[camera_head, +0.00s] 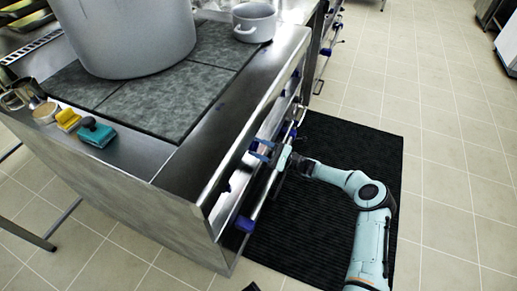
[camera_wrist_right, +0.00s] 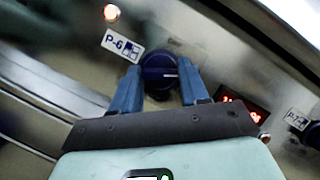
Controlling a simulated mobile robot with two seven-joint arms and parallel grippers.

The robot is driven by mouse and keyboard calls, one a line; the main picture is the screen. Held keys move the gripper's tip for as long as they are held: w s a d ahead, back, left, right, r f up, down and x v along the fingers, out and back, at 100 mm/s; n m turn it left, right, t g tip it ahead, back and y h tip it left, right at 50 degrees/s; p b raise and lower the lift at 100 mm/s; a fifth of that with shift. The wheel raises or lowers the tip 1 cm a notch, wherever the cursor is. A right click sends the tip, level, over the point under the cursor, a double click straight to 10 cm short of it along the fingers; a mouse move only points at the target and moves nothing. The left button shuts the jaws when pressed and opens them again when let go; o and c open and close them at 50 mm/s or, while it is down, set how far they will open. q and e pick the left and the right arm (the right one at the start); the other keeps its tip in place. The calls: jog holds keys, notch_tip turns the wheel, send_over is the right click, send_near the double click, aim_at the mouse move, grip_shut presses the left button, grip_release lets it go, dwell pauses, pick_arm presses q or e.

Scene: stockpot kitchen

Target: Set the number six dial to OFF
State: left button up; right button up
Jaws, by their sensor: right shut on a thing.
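The number six dial (camera_wrist_right: 160,72) is a dark blue round knob with a pale mark on its face, in the right wrist view. A white label reading P-6 (camera_wrist_right: 122,44) sits just up and left of it. My right gripper (camera_wrist_right: 158,66) has its blue fingers on either side of the dial and is shut on it. In the head view the right gripper (camera_head: 262,150) reaches the stove's front panel from the right; the dial is hidden there. I cannot read the dial's setting. My left gripper does not show clearly.
A red light (camera_wrist_right: 111,12) glows above the label. A red display (camera_wrist_right: 243,105) and a P-7 label (camera_wrist_right: 297,118) lie to the right. A rail (camera_head: 262,200) runs along the stove front. A large pot (camera_head: 130,35) and a small pot (camera_head: 254,24) stand on the stove.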

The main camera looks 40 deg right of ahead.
jog(key=n+g, duration=0.1)
jog(key=n, duration=0.1)
jog(key=n+g, duration=0.1)
jog(key=n, duration=0.2)
jog(key=shift+d+f+y, duration=0.1)
jog(key=shift+y, duration=0.3)
jog(key=n+g, duration=0.1)
jog(key=n, duration=0.2)
jog(key=shift+g+b, duration=0.3)
jog(key=shift+w+d+r+n+g, duration=0.1)
jog(key=shift+n+g, duration=0.2)
jog(key=shift+n, duration=0.3)
jog(key=shift+r+n+g, duration=0.1)
jog(key=shift+n+g, duration=0.2)
jog(key=shift+n, duration=0.3)
jog(key=n+g, duration=0.1)
jog(key=n, duration=0.2)
jog(key=shift+r+h+p, duration=0.15)
jog(key=shift+h+p, duration=0.15)
jog(key=shift+p, duration=0.1)
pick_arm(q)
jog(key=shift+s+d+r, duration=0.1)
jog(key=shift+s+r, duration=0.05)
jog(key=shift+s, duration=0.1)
pick_arm(e)
jog(key=shift+n, duration=0.5)
jog(key=o, duration=1)
jog(key=shift+d, duration=0.1)
